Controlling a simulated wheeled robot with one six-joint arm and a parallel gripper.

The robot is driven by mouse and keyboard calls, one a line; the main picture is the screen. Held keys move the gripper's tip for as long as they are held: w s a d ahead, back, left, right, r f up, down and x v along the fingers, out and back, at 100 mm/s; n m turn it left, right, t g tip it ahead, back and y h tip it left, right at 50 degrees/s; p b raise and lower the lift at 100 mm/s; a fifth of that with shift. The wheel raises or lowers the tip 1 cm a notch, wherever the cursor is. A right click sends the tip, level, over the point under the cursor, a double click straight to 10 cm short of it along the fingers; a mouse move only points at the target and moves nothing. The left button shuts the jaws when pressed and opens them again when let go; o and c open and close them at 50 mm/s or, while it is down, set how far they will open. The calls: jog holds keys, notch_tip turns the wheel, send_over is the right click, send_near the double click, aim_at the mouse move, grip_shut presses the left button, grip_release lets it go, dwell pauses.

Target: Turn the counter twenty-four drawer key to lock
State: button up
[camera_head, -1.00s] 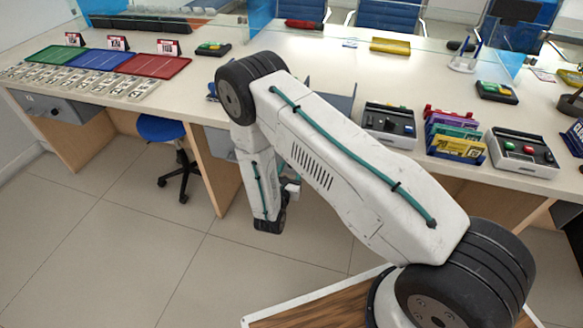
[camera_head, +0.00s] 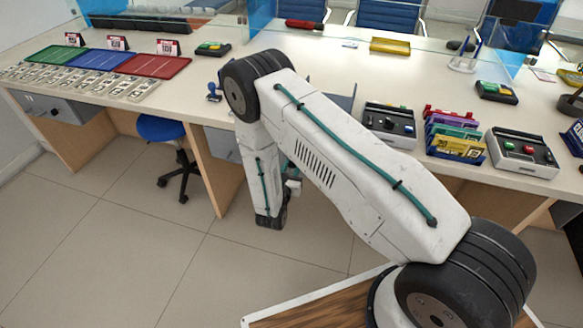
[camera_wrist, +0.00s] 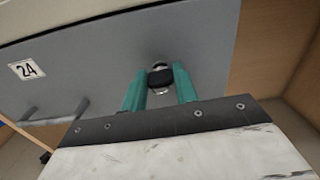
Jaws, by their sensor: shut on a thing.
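The grey drawer front (camera_wrist: 75,65) fills the upper part of the wrist view and carries a white label reading 24 (camera_wrist: 27,69). Its bar handle (camera_wrist: 55,115) is at lower left. The key (camera_wrist: 160,78), with a dark head, sits at the lock in the drawer front. My gripper (camera_wrist: 161,85) has its teal fingers on both sides of the key head, shut on it.
The counter top (camera_head: 300,62) overhangs the drawer. A wooden side panel (camera_head: 205,170) stands left of my arm, with a blue stool (camera_head: 165,128) beyond it. Control boxes (camera_head: 388,124) and a folder rack (camera_head: 455,138) stand on the counter at right. The floor in front is clear.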

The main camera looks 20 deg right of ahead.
jog(key=n, duration=0.4)
jog(key=shift+n, duration=0.3)
jog(key=n, duration=0.4)
jog(key=shift+a+n, duration=0.1)
jog(key=shift+n, duration=0.2)
jog(key=n, duration=0.4)
jog(key=shift+w+f, duration=0.1)
jog(key=shift+n, duration=2)
jog(key=o, duration=1)
jog(key=shift+a, duration=0.1)
